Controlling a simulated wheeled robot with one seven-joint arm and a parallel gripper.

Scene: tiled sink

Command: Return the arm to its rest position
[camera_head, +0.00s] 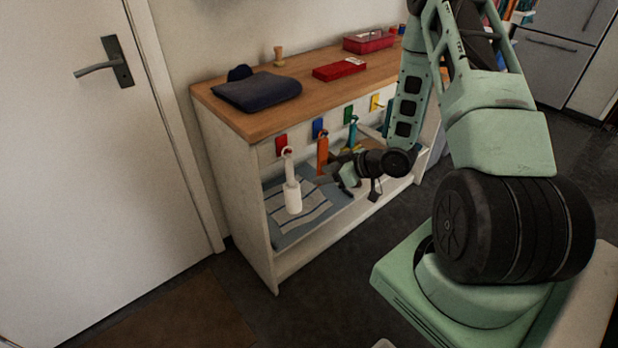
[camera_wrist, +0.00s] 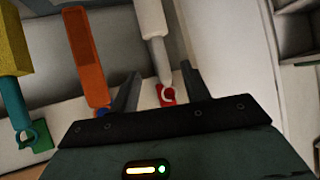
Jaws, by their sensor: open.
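My arm reaches out over the low shelf unit, and my gripper (camera_head: 328,180) is in front of its open side, near the hanging tools. In the wrist view my gripper (camera_wrist: 163,88) is open, with its two dark fingers spread. A white tool (camera_head: 292,191) hangs by a ring from a red hook plate (camera_head: 281,145). In the wrist view, the white tool (camera_wrist: 152,35) and red hook plate (camera_wrist: 166,98) appear between the fingertips; I cannot tell any contact. An orange tool (camera_head: 322,153) hangs from the blue plate (camera_head: 318,128), beside one finger in the wrist view.
The wooden top (camera_head: 300,73) holds a dark folded cloth (camera_head: 257,92), a red case (camera_head: 340,69) and a red box (camera_head: 369,41). A white door (camera_head: 90,170) stands left. Floor before the unit is clear.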

